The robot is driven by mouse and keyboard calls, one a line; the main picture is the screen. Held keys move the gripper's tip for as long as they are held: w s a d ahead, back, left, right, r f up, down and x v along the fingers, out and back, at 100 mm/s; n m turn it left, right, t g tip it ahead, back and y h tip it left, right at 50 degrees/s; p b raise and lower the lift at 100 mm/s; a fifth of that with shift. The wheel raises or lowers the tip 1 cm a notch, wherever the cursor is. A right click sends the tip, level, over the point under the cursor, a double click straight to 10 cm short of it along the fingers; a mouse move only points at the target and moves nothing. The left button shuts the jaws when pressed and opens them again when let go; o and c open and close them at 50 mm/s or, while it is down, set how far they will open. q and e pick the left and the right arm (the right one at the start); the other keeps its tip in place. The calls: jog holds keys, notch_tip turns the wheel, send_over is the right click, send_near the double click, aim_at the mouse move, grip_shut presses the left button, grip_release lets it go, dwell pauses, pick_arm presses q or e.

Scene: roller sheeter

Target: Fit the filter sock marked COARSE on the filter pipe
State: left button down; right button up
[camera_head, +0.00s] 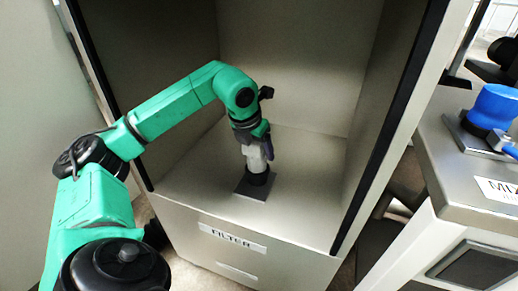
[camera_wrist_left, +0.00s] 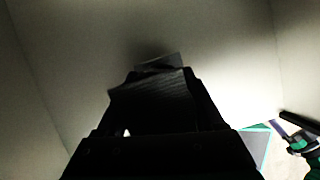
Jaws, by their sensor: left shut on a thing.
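My left gripper (camera_head: 257,143) is inside the open cabinet marked FILTER, pointing down over a small base plate (camera_head: 250,191). A pale upright cylinder (camera_head: 256,161) with a black band at its foot stands on that plate, directly under the jaws. I cannot tell how much of it is filter sock and how much is filter pipe. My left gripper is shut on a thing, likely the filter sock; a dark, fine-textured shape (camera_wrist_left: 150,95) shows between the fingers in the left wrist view. No COARSE marking is readable. My right gripper is not in view.
The cabinet walls close in on the left, back and right; its floor (camera_head: 205,185) is clear around the plate. The FILTER label (camera_head: 232,238) is on the front below. A bench (camera_head: 455,170) with a blue round part (camera_head: 493,107) stands at right.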

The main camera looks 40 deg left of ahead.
pick_arm(q)
grip_release()
jog(key=p+v, duration=0.5)
jog(key=v, duration=0.9)
jog(key=shift+s+r, duration=0.2)
jog(key=shift+r, duration=0.05)
jog(key=shift+d, duration=0.1)
